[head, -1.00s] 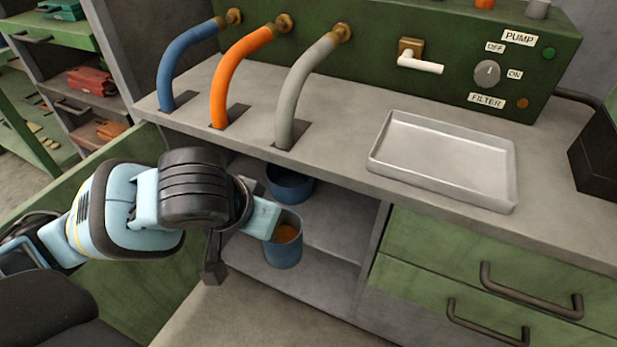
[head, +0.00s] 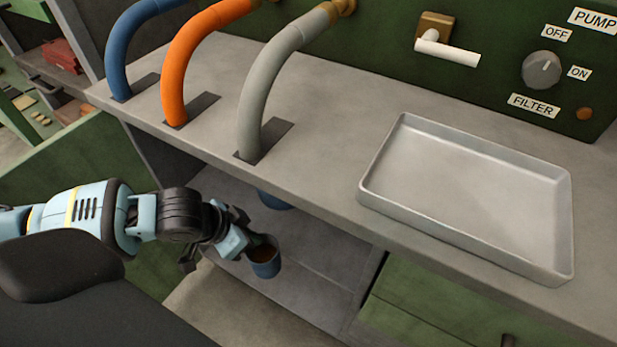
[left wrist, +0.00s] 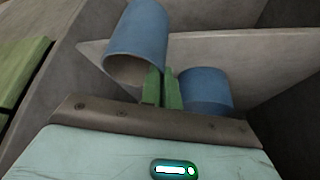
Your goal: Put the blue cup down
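A blue cup (head: 265,268) with a brownish inside is at the tip of my left gripper (head: 243,244), in front of the open cabinet under the counter. In the left wrist view the green fingers (left wrist: 163,88) are close together at the wall of this cup (left wrist: 141,32), with its rim between them. The cup's mouth faces the wrist camera. A second blue cup (left wrist: 206,85) stands just right of the fingers there. In the head view this second cup (head: 272,201) is mostly hidden under the counter edge. Whether the held cup touches the shelf is unclear. My right gripper is not visible.
The cabinet shelf (head: 310,250) has free room to the right of the cups. The counter edge overhangs it. A metal tray (head: 480,190) and blue, orange and grey hoses (head: 265,85) are on the counter. A green door panel (head: 80,165) is at left.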

